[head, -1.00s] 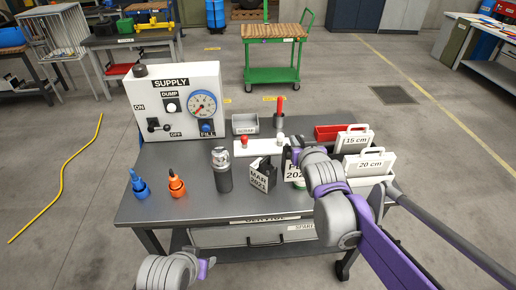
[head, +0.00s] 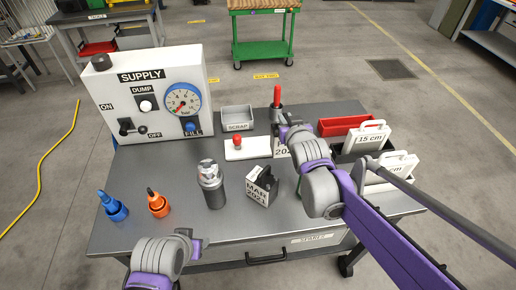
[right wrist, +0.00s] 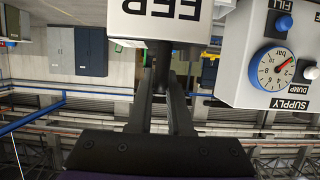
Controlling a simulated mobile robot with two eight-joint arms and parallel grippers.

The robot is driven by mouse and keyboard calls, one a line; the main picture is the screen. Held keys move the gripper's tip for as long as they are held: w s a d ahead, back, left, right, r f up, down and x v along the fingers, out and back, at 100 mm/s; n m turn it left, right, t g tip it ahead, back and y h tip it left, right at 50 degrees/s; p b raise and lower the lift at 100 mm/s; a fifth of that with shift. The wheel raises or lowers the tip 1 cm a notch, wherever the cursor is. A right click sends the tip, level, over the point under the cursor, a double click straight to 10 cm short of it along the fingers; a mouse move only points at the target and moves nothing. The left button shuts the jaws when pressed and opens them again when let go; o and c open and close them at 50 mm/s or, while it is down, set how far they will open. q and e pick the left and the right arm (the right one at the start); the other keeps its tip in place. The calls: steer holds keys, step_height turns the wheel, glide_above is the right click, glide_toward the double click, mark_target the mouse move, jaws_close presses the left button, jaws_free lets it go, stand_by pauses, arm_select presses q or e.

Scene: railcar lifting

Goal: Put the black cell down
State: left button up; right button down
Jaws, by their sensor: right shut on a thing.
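A black cell with a white label (head: 282,152) is in my right gripper (head: 284,133). Its label is mostly hidden by my arm in the head view. In the right wrist view the white label of the held cell (right wrist: 165,18) reads upside down, apparently "FEB", and both fingers close below it. It hangs by the right end of a white plate with a red knob (head: 247,150); I cannot tell whether it touches anything. A second black cell, labelled MAR 2021 (head: 260,188), stands on the table nearer the front.
The supply panel (head: 150,95) stands at the back left of the table (head: 150,232). A grey canister (head: 211,184), a blue bottle (head: 112,206) and an orange bottle (head: 157,203) stand in front. A scrap bin (head: 237,118) and red tray (head: 345,125) are at the back.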

mark_target(286, 147)
step_height(286, 147, down, 6)
steer(key=shift+r+b, duration=0.2)
steer(key=shift+b, duration=0.1)
steer(key=shift+f, duration=2.05)
steer(key=shift+f+b, duration=0.15)
steer(key=shift+b, duration=0.15)
steer(key=c, duration=0.8)
jaws_free()
steer(key=shift+s, duration=0.1)
steer(key=shift+c, duration=0.2)
